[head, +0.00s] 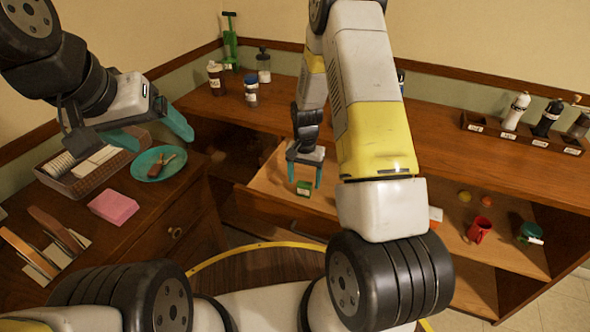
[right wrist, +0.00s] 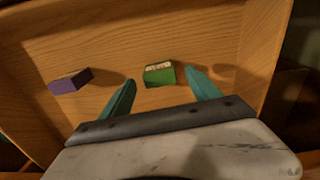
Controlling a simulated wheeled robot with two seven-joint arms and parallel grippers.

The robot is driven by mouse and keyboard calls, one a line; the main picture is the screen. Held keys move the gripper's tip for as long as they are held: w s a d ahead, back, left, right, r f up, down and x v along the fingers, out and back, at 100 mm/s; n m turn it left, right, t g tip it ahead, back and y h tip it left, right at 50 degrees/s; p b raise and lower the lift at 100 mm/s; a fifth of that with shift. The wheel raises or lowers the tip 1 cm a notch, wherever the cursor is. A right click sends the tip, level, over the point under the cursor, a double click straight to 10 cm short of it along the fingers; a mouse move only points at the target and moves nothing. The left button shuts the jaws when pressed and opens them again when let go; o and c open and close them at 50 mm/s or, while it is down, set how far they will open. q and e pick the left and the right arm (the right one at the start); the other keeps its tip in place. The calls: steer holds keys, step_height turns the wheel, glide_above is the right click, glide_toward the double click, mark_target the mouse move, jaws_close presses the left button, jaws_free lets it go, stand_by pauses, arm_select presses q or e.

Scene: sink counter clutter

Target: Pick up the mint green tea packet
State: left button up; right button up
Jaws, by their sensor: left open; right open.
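A small green packet (head: 303,189) lies in the open wooden drawer (head: 262,184), below my right gripper (head: 305,178). In the right wrist view the green packet (right wrist: 159,76) has a pale top edge and lies just beyond the open fingertips, roughly between them. My right gripper (right wrist: 160,84) is open and empty. A purple packet (right wrist: 70,82) lies to its left in the same drawer. My left gripper (head: 156,138) is open and empty, above the left counter. I cannot read any label on the green packet.
On the left counter are a teal plate (head: 143,171) with a brown item, a pink block (head: 113,207) and a tray of pale items. Bottles (head: 216,78) stand at the back. A red mug (head: 479,230) sits on a right shelf. The drawer walls surround the packets.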

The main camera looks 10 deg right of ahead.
mark_target(304, 183)
step_height(304, 183, down, 4)
steer(key=shift+r, duration=0.15)
steer(key=c, duration=1.4)
steer(key=shift+r, duration=0.1)
